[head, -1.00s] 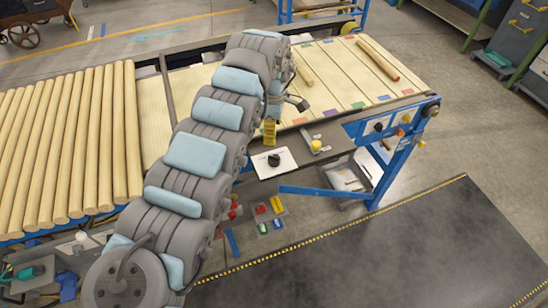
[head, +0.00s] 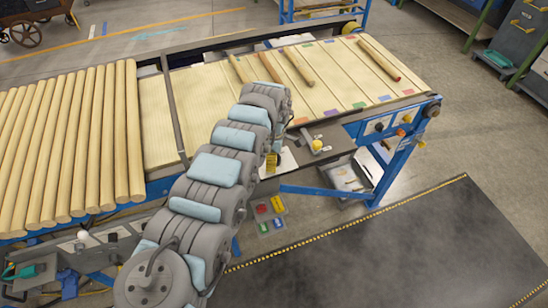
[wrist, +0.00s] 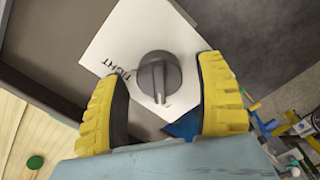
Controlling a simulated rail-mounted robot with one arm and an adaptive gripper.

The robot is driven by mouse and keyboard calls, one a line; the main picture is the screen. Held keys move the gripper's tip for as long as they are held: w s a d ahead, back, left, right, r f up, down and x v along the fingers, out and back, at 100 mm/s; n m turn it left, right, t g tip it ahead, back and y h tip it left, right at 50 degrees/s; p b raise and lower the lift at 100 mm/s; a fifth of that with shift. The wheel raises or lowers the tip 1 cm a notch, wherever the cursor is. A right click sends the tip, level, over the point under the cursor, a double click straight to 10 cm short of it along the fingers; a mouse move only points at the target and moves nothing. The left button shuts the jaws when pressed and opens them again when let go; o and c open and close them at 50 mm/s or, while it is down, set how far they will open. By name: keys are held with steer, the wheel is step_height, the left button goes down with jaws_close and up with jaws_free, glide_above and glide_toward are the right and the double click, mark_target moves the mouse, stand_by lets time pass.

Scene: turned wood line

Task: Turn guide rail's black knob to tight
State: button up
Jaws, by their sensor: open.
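The black knob (wrist: 160,80) is a round dial with a raised ridge, on a white plate (wrist: 110,45). Its ridge runs nearly up and down in the wrist view. The word TIGHT is printed to its left; another marking below it is only partly visible. My gripper (wrist: 163,68) is open, with one yellow finger on each side of the knob. In the head view my gripper (head: 271,163) is over the plate (head: 288,159), and my arm hides the knob.
A slatted table (head: 340,75) with loose wooden rods lies behind. A tray of coloured parts (head: 266,210) sits below the edge. Dark matting (head: 400,250) is clear in front.

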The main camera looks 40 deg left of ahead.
steer(key=c, duration=1.2)
steer(key=shift+r+m+p, duration=0.1)
steer(key=shift+m+p, duration=0.2)
steer(key=shift+p, duration=0.15)
steer(key=m+p, duration=0.2)
steer(key=shift+m, duration=0.4)
steer(key=m+p, duration=0.1)
steer(key=m, duration=0.3)
steer(key=shift+w+m+p, duration=0.1)
steer(key=shift+m+p, duration=0.2)
steer(key=shift+p, duration=0.1)
steer(key=m, duration=0.5)
steer(key=shift+w+d+f+m, duration=0.1)
steer(key=shift+m, duration=1.1)
steer(key=shift+f+m, duration=0.1)
steer(key=shift+m, duration=1.1)
